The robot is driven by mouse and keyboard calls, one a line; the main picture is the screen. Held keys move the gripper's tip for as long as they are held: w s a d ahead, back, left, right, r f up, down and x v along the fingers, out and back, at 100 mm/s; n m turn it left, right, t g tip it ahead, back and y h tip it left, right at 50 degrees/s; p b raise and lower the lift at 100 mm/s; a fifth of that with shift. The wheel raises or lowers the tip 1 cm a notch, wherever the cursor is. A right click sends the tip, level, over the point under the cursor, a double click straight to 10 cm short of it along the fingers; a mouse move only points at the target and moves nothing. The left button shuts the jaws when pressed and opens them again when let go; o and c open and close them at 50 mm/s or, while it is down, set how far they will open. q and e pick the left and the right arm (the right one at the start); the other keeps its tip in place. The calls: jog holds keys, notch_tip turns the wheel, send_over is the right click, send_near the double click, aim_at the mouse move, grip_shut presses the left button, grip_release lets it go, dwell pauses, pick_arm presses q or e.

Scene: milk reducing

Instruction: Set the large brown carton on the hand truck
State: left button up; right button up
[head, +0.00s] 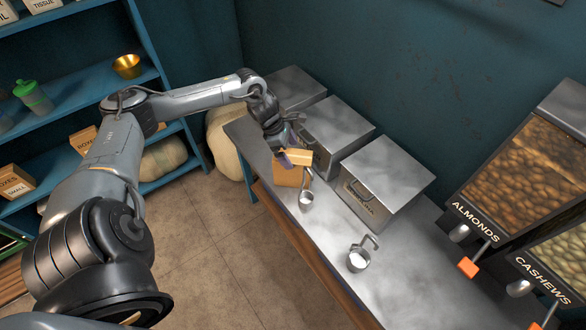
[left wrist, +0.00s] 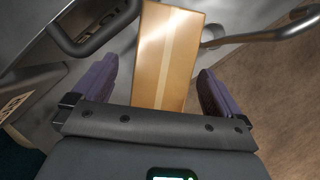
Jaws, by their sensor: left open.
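A brown carton (head: 289,177) with a lighter tape strip is at the metal counter's left edge, in front of a metal bin. I cannot tell whether this is the large carton. My left gripper (head: 290,155) is over it from above. In the left wrist view the carton (left wrist: 168,50) lies between the two purple fingers of the open gripper (left wrist: 158,90), with a gap on each side. The carton's lower end is hidden behind the gripper body. No hand truck shows, and my right gripper is not in view.
Metal bins (head: 386,172) line the back of the counter (head: 410,285). A metal scoop (head: 306,198) stands close beside the carton, and another (head: 359,258) nearer the front. Blue shelves (head: 88,95) hold small boxes at left. Almond and cashew dispensers (head: 525,160) stand right. The floor (head: 215,250) is clear.

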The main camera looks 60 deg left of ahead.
aim_at(295, 161)
pick_arm(q)
jog(key=x, duration=0.4)
jog(key=shift+d+f, duration=0.35)
jog(key=shift+f, duration=0.1)
jog(key=shift+f+b, duration=0.25)
jog(key=shift+b, duration=0.4)
dwell(0.3)
jog(key=c, duration=1.5)
jog(key=shift+r, duration=0.1)
